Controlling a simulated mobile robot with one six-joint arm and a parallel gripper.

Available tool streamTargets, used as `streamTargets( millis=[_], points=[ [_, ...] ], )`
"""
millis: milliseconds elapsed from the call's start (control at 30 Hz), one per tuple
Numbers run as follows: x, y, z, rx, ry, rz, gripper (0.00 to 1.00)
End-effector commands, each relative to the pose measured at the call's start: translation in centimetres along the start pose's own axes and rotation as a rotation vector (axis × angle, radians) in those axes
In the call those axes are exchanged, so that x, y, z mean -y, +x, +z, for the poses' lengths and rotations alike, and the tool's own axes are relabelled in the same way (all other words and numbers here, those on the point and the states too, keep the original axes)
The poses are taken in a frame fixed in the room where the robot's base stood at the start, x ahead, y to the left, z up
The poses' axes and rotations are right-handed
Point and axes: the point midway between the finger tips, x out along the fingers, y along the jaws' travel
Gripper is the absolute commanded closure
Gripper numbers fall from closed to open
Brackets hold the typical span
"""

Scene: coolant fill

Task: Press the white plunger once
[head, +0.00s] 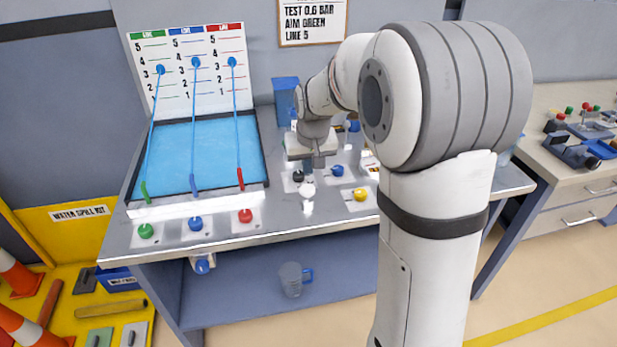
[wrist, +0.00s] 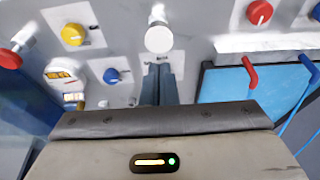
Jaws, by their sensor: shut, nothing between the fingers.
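The white plunger (head: 307,190) stands at the front of the metal bench, right of the blue tray. In the wrist view its round white head (wrist: 159,38) is at top centre. My gripper (head: 319,161) hangs over the bench just behind the plunger in the head view. In the wrist view my gripper's fingers (wrist: 161,68) are shut together and empty, and their tips end just short of the plunger's head in the picture. I cannot tell the exact height gap between them. The plunger looks upright.
A yellow knob (head: 360,194), a blue knob (head: 337,170) and a black knob (head: 298,176) are close around the plunger. A red knob (head: 245,215) sits to its left, before the blue tray (head: 262,160) with its hoses. A blue container (head: 285,95) stands behind.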

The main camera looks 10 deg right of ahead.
Motion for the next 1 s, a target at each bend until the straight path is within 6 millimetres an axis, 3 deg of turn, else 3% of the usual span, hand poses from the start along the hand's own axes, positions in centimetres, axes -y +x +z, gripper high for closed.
streamTargets(
  millis=[100,333,1000],
  points=[
    [0.0,-2.6,-0.1,-0.006,0.000,0.000,1.00],
    [0.0,-5.3,-0.1,-0.002,0.000,0.000,1.00],
    [0.0,-5.8,-0.1,-0.002,-0.001,0.000,1.00]
  ],
)
